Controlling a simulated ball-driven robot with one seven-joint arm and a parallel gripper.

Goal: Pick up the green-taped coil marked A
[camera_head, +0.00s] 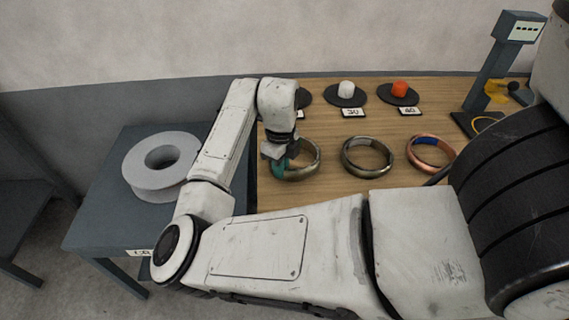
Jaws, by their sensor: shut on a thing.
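The green-taped coil (307,172) is a brassy ring at the left end of the row on the wooden table. Its teal-green tape shows on its left side, directly under my gripper (277,155). My gripper points down and is shut on the coil's taped left part. The fingertips are partly hidden by the wrist and the coil. I cannot make out a letter A on it. The coil appears at table level; I cannot tell whether it is clear of the surface.
A plain brassy coil (368,169) and a copper coil with blue tape (447,166) lie to the right. Behind are dark discs with a white knob (346,89) and an orange knob (399,88). A display stand (492,75) is back right. A grey spool (142,179) sits on the left table.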

